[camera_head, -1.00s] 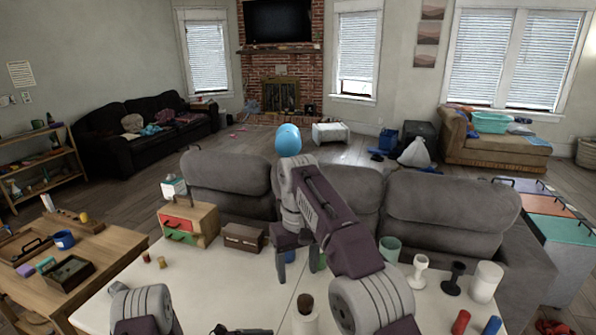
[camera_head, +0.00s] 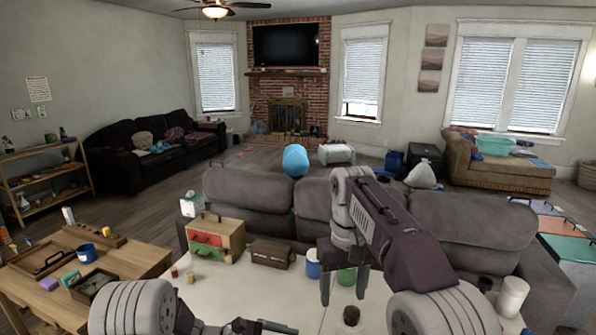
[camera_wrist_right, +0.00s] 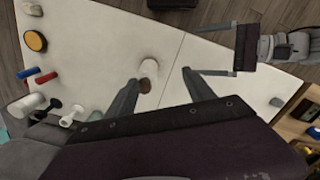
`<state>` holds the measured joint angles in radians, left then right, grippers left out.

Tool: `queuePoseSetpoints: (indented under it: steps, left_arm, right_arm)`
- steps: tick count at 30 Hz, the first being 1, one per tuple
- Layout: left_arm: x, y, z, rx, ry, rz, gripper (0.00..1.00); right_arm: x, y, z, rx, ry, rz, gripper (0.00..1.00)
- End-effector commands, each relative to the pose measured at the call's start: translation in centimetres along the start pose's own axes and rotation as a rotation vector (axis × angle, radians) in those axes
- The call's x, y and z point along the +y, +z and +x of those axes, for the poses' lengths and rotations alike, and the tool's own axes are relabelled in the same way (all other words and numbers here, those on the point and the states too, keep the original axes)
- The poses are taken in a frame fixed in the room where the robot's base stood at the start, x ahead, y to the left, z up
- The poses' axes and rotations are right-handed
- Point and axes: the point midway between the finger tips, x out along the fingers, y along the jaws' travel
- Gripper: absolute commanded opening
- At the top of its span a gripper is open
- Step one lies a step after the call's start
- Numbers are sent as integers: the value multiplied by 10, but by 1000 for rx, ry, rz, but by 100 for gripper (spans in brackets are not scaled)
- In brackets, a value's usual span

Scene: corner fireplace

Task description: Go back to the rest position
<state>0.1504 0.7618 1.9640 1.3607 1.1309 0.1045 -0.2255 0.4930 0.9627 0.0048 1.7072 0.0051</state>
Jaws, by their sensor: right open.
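My right gripper (camera_head: 344,286) is over the white table (camera_head: 228,290) in the head view, its fingers pointing down. It is open and empty; the right wrist view shows its two fingers (camera_wrist_right: 160,92) spread apart. A pale cylinder with a brown top (camera_wrist_right: 149,70) appears between them in that view, standing on the table and not gripped. My left gripper (camera_wrist_right: 214,50) shows in the right wrist view with its two fingers apart and nothing between them. In the head view, only part of the left gripper (camera_head: 255,326) shows at the bottom edge.
A white cylinder (camera_head: 512,297) is at right. The grey sofa (camera_head: 250,190) lies beyond.

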Motion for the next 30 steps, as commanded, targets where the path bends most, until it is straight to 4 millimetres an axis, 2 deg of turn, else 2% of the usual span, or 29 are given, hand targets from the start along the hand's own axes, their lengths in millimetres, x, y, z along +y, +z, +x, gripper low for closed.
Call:
queuePoseSetpoints:
  steps: [1,3,5,8,12,15,18,20,21,24,30]
  left_arm:
    - [-9,14,-3,22,-43,59,95]
    - [-27,28,-8,66,-120,150,95]
    - [-48,38,-16,117,-198,246,95]
    - [-88,44,-37,233,-351,439,95]
    - [-134,29,-79,417,-569,735,95]
    - [-154,9,-111,531,-712,934,95]
    - [-164,-13,-135,605,-838,1088,95]
    - [-167,-25,-144,627,-903,1166,95]
    - [-164,-30,-148,642,-925,1209,95]
    - [-154,-34,-150,669,-928,1258,95]
    - [-152,-34,-150,671,-924,1261,95]
  right_arm:
    - [8,10,4,-10,-2,22,62]
    - [19,23,15,-20,-4,52,62]
    - [28,38,28,-29,-8,81,62]
    - [41,71,61,-38,-14,134,62]
    - [48,127,120,-39,-21,199,62]
    - [46,167,161,-31,-22,228,62]
    - [40,197,195,-16,-20,236,62]
    - [39,205,210,9,-16,241,62]
    - [40,200,212,44,-13,242,62]
    - [44,181,210,119,-5,244,62]
    - [45,178,210,129,-4,245,62]
